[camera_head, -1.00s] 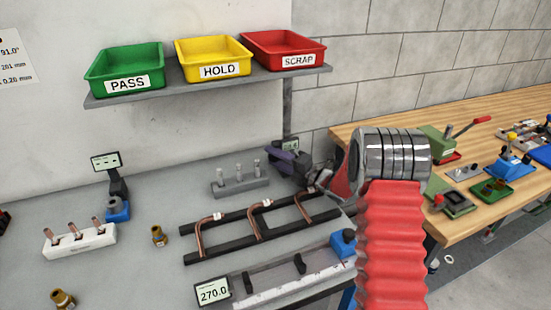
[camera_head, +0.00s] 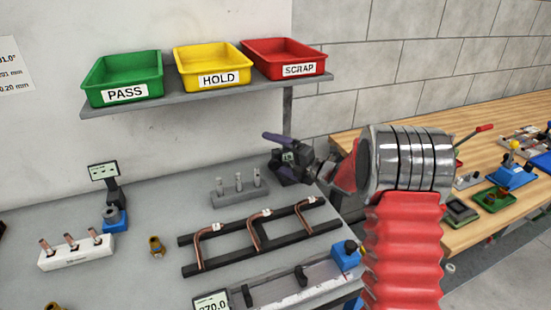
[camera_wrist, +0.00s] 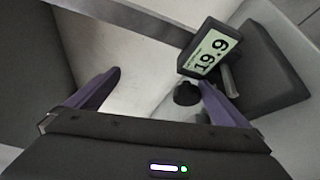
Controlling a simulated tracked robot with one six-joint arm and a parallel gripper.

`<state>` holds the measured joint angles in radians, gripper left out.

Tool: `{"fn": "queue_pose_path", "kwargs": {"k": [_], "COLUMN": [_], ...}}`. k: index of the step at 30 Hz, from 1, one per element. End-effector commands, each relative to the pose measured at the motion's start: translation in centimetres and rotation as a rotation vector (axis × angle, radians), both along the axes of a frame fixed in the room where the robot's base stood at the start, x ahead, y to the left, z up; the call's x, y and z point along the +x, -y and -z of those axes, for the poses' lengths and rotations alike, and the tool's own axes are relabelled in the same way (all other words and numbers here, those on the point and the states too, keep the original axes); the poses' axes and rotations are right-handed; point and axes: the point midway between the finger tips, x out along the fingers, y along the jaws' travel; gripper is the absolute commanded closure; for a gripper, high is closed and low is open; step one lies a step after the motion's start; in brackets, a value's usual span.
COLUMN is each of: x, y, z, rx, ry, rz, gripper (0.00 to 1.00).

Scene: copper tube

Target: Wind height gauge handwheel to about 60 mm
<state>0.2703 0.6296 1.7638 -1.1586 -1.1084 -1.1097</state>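The height gauge shows in the wrist view as a dark block with a tilted display (camera_wrist: 210,52) that reads 19.9. A small dark round knob (camera_wrist: 185,93), which looks like the handwheel, sits below the display. My gripper (camera_wrist: 160,76) has its two purple fingers apart. The knob lies between them in the picture, close to the right finger; I cannot tell whether they touch. In the head view my gripper (camera_head: 276,152) is at the back of the bench, in front of the gauge.
A grey holder with pins (camera_head: 240,196) stands left of my gripper. Black rails with copper tubes (camera_head: 265,238) lie in front. A shelf (camera_head: 210,95) with green, yellow and red trays hangs above. A wooden bench (camera_head: 400,113) is at the right.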

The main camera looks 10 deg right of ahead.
Motion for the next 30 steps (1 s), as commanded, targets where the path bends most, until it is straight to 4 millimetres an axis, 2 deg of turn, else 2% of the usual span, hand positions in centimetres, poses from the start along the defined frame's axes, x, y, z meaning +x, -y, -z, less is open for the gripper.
{"fn": "queue_pose_path", "kwargs": {"k": [1, 4, 9, 10, 30], "x": [0.6, 0.2, -0.2, -1.9, -4.0], "y": [-0.4, -0.5, -0.5, -0.5, 1.6], "z": [-5.3, -5.7, -6.0, -2.3, -3.2], "rx": [0.017, 0.017, 0.017, -0.01, -0.01], "ry": [0.093, 0.096, 0.1, 0.025, 0.027], "rz": [-0.012, -0.014, -0.014, 0.001, 0.01], "gripper": [0.18, 0.18, 0.18, 0.18, 0.19]}}
